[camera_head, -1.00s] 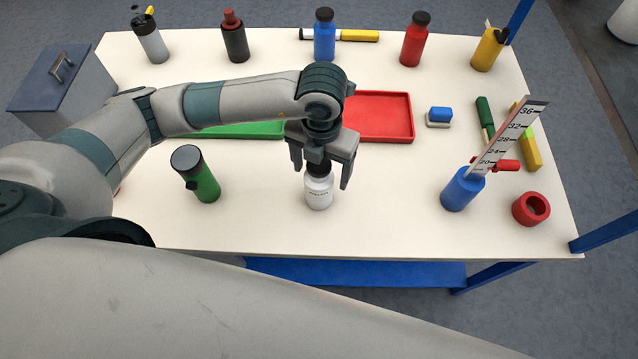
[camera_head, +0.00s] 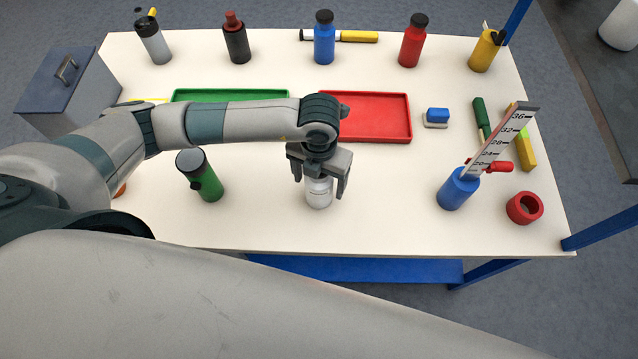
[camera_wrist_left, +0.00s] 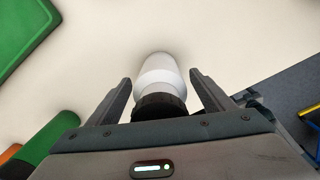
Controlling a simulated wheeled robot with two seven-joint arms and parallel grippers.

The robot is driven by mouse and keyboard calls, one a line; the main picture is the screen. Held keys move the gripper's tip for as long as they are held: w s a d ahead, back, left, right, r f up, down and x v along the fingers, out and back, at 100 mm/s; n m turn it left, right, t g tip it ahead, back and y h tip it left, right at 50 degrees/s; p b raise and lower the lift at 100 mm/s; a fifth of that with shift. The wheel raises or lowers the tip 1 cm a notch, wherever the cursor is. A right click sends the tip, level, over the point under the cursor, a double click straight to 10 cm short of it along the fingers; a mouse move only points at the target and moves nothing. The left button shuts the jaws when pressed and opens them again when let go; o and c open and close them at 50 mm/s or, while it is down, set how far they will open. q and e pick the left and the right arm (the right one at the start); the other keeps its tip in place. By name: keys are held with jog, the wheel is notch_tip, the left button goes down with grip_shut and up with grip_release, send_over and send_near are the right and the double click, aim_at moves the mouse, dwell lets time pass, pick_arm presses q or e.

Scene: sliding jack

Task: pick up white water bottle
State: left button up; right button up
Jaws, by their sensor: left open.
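The white water bottle (camera_head: 319,194) stands upright near the front middle of the table. My left gripper (camera_head: 319,190) is above and around it, pointing down, with one finger on each side. In the head view the gripper hides the bottle's cap. In the left wrist view the white bottle (camera_wrist_left: 162,76) and its dark cap (camera_wrist_left: 158,106) lie between the two open fingers (camera_wrist_left: 162,92), with a gap on both sides. My right gripper is not in view.
A green bottle (camera_head: 207,180) stands left of the gripper, and a blue container (camera_head: 457,190) with a ruler and a red ring (camera_head: 524,208) stand to the right. A red tray (camera_head: 375,120) and a green tray (camera_head: 230,95) lie behind. The white table (camera_head: 270,225) is bare around the bottle.

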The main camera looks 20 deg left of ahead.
pick_arm(q)
jog(key=c, duration=1.3)
jog(key=shift+o, duration=0.2)
jog(key=shift+r, duration=0.15)
notch_tip(320, 180, up, 4)
jog(key=shift+f+b, duration=0.2)
jog(key=shift+b, duration=1)
jog(key=s+d+r+b, duration=0.2)
jog(key=s+d+r, duration=0.5)
jog(key=s+d, duration=0.1)
jog(key=shift+s, duration=0.25)
